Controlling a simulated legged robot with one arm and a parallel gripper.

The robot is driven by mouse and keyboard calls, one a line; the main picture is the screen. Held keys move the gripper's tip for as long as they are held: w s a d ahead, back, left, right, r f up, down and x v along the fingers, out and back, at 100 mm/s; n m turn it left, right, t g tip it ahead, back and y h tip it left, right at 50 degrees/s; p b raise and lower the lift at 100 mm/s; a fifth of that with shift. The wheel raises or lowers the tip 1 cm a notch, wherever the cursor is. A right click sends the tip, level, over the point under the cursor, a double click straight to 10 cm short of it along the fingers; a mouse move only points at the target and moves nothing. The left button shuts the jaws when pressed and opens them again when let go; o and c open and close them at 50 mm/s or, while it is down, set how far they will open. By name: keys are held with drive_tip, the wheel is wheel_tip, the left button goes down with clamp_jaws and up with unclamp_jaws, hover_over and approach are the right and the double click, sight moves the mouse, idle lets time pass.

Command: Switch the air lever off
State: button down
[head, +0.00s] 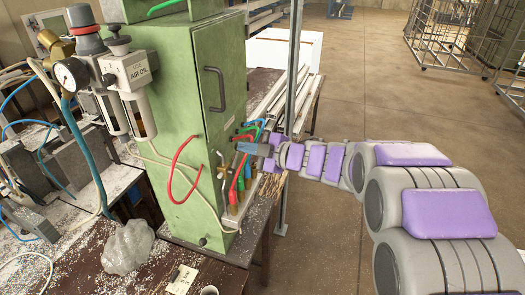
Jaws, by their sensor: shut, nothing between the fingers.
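The green cabinet (190,130) stands on the bench with a manifold of fittings and coloured hoses low at its right side. A slim pale metal lever (221,165) stands at the cabinet's front right edge beside these fittings; I cannot tell for sure that it is the air lever, or its exact setting. My arm reaches in from the right. My gripper (242,148) is shut and empty, its tip close to the hoses and a little right of and above the pale lever. I cannot tell whether it touches anything. The gripper and hoses hide part of the manifold.
An air-oil unit with a pressure gauge (70,74) stands left of the cabinet. A red hose (172,174) loops on its front. A crumpled clear plastic bag (127,247) and a paper tag (182,279) lie on the bench. A metal post (294,70) rises behind my gripper.

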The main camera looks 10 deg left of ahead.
drive_tip(key=shift+w+a+f, duration=0.25)
drive_tip(key=shift+w+f, duration=0.25)
drive_tip(key=shift+w, duration=0.15)
drive_tip(key=shift+w+a+f, duration=0.25)
drive_tip(key=shift+w+f, duration=0.25)
drive_tip(key=shift+w, duration=0.15)
drive_tip(key=shift+w+r+p, duration=0.1)
drive_tip(key=shift+w+p, duration=0.05)
drive_tip(key=shift+p, duration=0.7)
drive_tip(key=shift+w+d+f+m+g+p, duration=0.1)
drive_tip(key=shift+w+f+m+g+p, duration=0.55)
drive_tip(key=shift+p, duration=2.2)
drive_tip(key=shift+w+d+f+m+g+p, duration=0.1)
drive_tip(key=shift+w+f+m+p, duration=1.1)
drive_tip(key=shift+p, duration=1.65)
drive_tip(key=shift+s+f+n, duration=0.2)
drive_tip(key=shift+f+n, duration=0.05)
drive_tip(key=shift+f, duration=0.15)
